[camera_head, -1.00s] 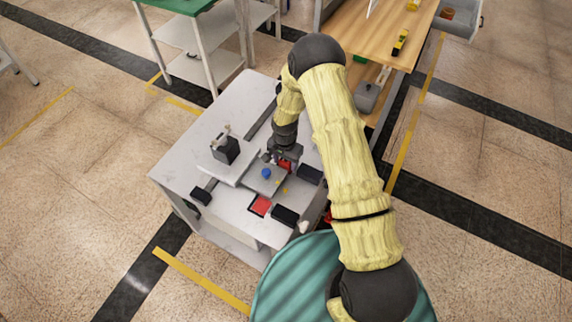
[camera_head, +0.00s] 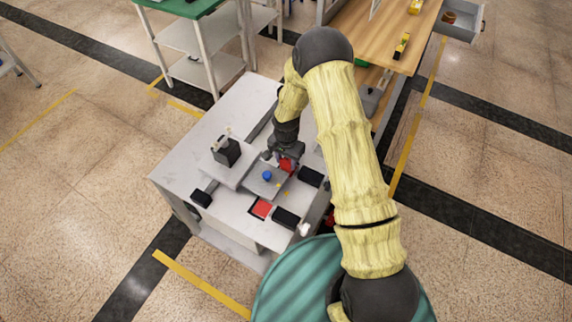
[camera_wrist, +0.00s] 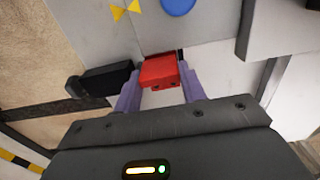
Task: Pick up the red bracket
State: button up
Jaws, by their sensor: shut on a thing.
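The red bracket (camera_wrist: 160,72) is between the two purple-grey fingers of my gripper (camera_wrist: 161,92) in the wrist view. Two small dark holes show on its near face. In the head view the bracket (camera_head: 286,164) shows as a red patch at the tip of my gripper (camera_head: 284,158), over the grey plate on the white table. The fingers are shut on it. Whether its underside touches the plate is hard to tell.
A blue round piece (camera_head: 267,176) sits on the grey plate (camera_head: 258,187). A dark block (camera_head: 226,151) stands at left on the white table (camera_head: 180,165). A wooden bench (camera_head: 385,40) is behind.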

notch_tip(320, 180, up, 8)
jog(key=shift+f+b, duration=0.25)
jog(key=shift+b, duration=0.6)
